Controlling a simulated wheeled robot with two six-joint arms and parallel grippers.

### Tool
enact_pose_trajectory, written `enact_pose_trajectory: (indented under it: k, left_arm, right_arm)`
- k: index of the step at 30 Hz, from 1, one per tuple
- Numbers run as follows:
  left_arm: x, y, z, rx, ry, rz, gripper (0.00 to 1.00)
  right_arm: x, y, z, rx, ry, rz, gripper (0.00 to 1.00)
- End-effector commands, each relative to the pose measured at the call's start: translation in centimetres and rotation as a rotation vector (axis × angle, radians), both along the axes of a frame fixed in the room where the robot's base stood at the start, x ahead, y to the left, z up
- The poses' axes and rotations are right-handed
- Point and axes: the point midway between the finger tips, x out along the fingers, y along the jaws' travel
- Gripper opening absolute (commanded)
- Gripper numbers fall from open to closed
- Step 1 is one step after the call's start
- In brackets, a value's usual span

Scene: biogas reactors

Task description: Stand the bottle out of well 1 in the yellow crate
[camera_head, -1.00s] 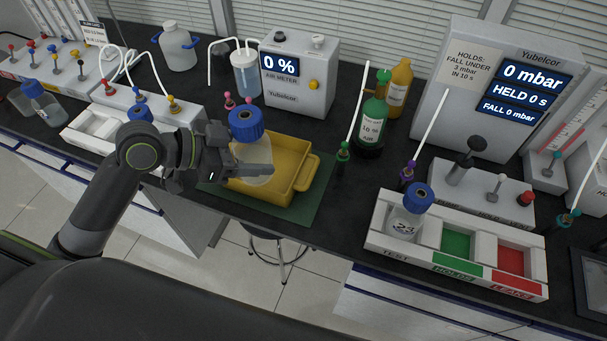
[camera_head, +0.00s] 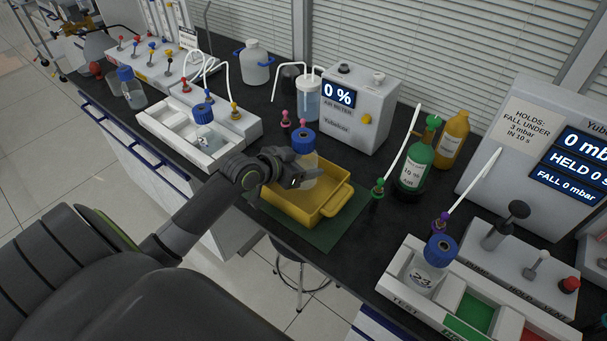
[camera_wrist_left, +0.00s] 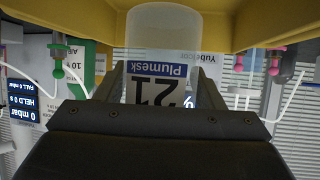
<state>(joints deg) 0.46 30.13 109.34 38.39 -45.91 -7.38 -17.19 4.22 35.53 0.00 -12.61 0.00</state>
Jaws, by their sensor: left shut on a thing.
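My left gripper (camera_head: 300,183) is shut on a clear bottle (camera_head: 310,170) with a blue cap (camera_head: 303,140). It holds the bottle upright at the back part of the yellow crate (camera_head: 328,210). In the left wrist view the bottle's label (camera_wrist_left: 157,88) reads "Plumesk" and 21, between the two fingers. The bottle's lower end lies between yellow crate walls (camera_wrist_left: 70,15) there; whether it touches the crate floor is hidden. The white tray of wells (camera_head: 160,127) at left holds another blue-capped bottle (camera_head: 203,125). My right gripper is not in view.
The crate stands on a green mat (camera_head: 330,236) near the bench's front edge. Behind it are pink-topped pegs (camera_head: 286,118) and the air meter (camera_head: 365,115). To its right are a green-topped peg (camera_head: 378,186), a green bottle (camera_head: 413,160) and a test rack (camera_head: 405,285).

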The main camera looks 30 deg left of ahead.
Motion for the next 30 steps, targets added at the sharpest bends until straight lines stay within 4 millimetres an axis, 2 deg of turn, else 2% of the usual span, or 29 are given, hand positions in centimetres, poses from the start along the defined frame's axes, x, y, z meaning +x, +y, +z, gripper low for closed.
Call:
enact_pose_trajectory:
  k: [7,20,21,25,30]
  left_arm:
    - [0.0,0.0,-3.2,-0.001,0.001,0.001,0.28]
    - [0.0,0.0,-4.0,0.0,-0.001,-0.001,0.28]
    - [-0.1,0.0,-3.9,0.001,0.002,0.0,0.67]
    - [-0.1,0.0,-3.9,0.001,0.002,0.0,0.84]
    - [-0.1,0.0,-3.9,0.001,0.002,0.0,0.84]
  right_arm:
    - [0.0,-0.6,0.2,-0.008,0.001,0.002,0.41]
    - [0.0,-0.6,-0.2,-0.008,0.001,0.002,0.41]
    - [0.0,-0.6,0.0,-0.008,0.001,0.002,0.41]
    - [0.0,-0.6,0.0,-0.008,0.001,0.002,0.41]
    - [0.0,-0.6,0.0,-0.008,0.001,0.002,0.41]
